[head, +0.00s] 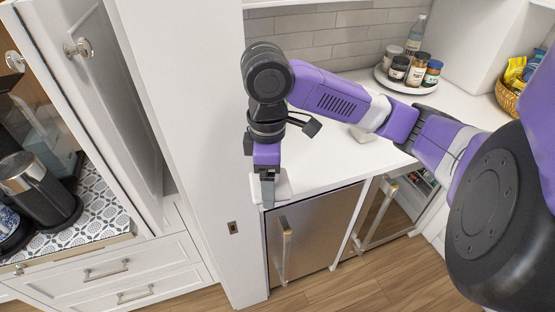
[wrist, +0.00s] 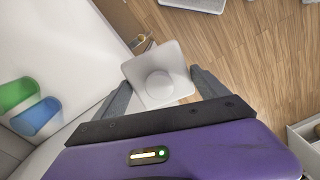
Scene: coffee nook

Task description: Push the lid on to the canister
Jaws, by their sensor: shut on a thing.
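My gripper (head: 267,196) points down at the counter's front left corner. It is shut on a white lid, a square plate with rounded corners and a round knob. The lid (wrist: 146,68) sits between the two fingers in the wrist view (wrist: 161,93), with floor seen beyond it. In the head view, part of the lid (head: 284,188) shows beside the fingers. I cannot pick out the canister for certain. A pale object (head: 361,136) on the counter is partly hidden by my arm, and I cannot tell what it is.
Green (wrist: 16,94) and blue (wrist: 37,117) cups show at left in the wrist view. A round tray (head: 396,88) with several jars stands at the back of the white counter (head: 330,165). A tall cabinet side borders the left. A basket (head: 508,100) stands at right.

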